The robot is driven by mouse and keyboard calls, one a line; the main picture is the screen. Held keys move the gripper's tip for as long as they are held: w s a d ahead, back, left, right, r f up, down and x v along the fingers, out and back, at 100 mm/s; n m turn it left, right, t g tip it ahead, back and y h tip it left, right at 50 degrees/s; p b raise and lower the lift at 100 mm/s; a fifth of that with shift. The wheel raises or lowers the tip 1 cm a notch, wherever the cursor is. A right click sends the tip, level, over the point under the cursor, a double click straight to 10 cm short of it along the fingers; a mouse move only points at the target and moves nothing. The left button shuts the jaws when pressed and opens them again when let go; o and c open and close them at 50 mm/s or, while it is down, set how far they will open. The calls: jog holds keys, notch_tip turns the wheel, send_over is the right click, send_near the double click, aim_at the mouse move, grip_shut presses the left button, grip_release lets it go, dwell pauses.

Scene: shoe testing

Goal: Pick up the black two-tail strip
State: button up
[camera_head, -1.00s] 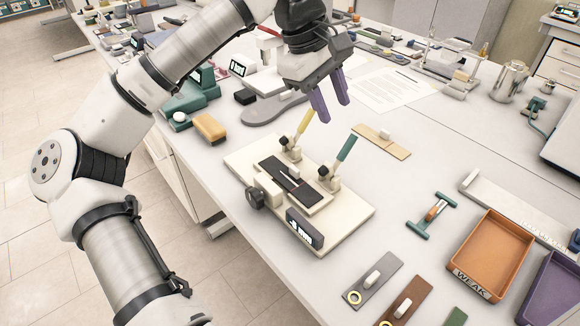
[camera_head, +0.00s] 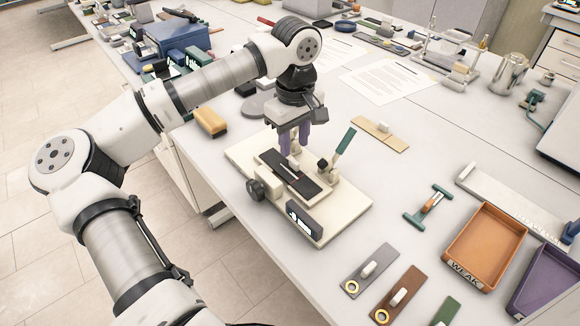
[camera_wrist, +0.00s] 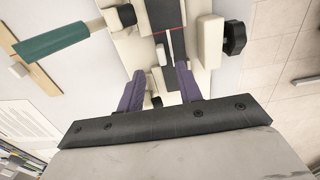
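The black two-tail strip (camera_head: 303,183) lies flat on the cream test fixture (camera_head: 345,205). In the wrist view the strip (camera_wrist: 165,14) runs down from the top edge and splits into two dark tails. A small white tab (camera_wrist: 161,54) stands on it. My gripper (camera_head: 294,151) points down over the far part of the fixture, close to the strip's far end. Its purple fingers are apart, with a clear gap in the wrist view (camera_wrist: 160,90). I cannot tell whether the fingertips touch the strip.
A teal-handled clamp (camera_head: 345,142) stands right of my gripper. A black knob (camera_head: 257,190) and display (camera_head: 303,220) are on the fixture's near side. Orange (camera_head: 487,245) and purple (camera_head: 548,285) trays, plus grey (camera_head: 368,270) and brown (camera_head: 402,292) strips, lie to the right.

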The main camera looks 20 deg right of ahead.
aim_at(293, 160)
notch_tip(293, 160, down, 4)
jog(key=shift+a+f+p, duration=0.1)
jog(key=shift+a+p, duration=0.05)
jog(key=shift+p, duration=0.55)
jog(key=shift+c, duration=0.3)
grip_shut()
